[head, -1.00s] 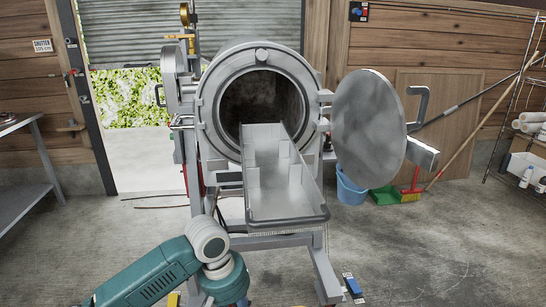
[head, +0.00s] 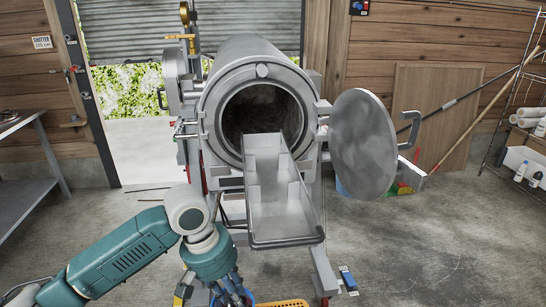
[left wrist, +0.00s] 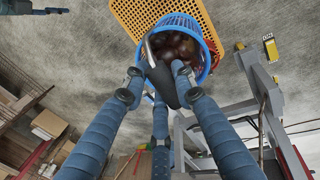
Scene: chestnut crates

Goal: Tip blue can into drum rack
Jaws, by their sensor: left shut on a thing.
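The blue can (left wrist: 207,50) is a round, slotted blue basket with dark brown chestnuts (left wrist: 177,45) inside, seen in the left wrist view. My left gripper (left wrist: 160,78) is shut on its dark grey handle piece (left wrist: 161,85). In the head view my left gripper (head: 232,292) is at the bottom edge, below and left of the drum rack's front end, and hides most of the can. The drum rack (head: 285,240) is a long grey tray with upright dividers. It sticks out of the open drum (head: 262,72), and its visible compartments look empty.
An orange perforated crate (head: 284,304) is at the bottom edge, close to the can; it also shows in the left wrist view (left wrist: 125,18). The round drum door (head: 362,145) stands open at right. A metal table (head: 30,170) is at left.

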